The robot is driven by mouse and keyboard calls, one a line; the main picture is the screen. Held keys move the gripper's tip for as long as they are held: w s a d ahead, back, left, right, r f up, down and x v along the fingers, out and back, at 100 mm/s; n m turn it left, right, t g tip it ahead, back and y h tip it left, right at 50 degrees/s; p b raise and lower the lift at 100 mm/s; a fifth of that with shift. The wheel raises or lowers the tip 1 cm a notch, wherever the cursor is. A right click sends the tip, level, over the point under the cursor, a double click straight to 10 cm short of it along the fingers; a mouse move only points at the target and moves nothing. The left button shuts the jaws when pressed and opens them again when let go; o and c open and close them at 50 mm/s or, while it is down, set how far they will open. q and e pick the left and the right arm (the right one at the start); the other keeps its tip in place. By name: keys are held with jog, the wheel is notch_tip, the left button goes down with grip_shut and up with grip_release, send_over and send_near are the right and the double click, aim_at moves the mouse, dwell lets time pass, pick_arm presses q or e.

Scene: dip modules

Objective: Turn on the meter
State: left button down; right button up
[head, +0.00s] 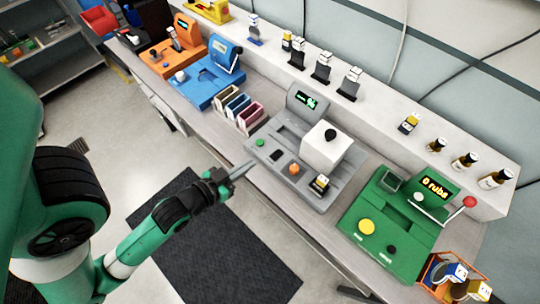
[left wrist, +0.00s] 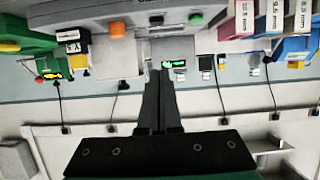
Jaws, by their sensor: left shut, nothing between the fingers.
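The grey device (head: 290,165), which I take to be the meter, stands at the middle of the bench. Its small screen (head: 308,98) shows lit green marks, and a white block with a black knob (head: 326,148) rises from it. A green button (head: 260,142) and an orange knob (head: 294,169) lie on its front part. In the left wrist view, which looks upside down, the green button (left wrist: 196,18) and orange knob (left wrist: 117,27) show at the top. My left gripper (head: 242,171) is shut and empty, in front of the bench edge, apart from the device. My right gripper is not in view.
A green machine (head: 390,228) with a lit screen stands to the right, and blue (head: 208,82) and orange (head: 170,55) machines to the left. Coloured boxes (head: 238,107) stand beside the grey device. A white ledge (head: 380,100) carries bottles behind.

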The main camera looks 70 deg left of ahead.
pick_arm(q)
jog(key=b, duration=0.2)
send_over(269, 163)
jog(key=f, duration=0.3)
jog(key=shift+w+a+f, duration=0.15)
jog(key=shift+w+f, duration=0.05)
jog(key=shift+f, duration=0.1)
jog(key=shift+s+f+b, duration=0.1)
jog(key=shift+f+b, duration=0.45)
jog(key=shift+f, duration=1.45)
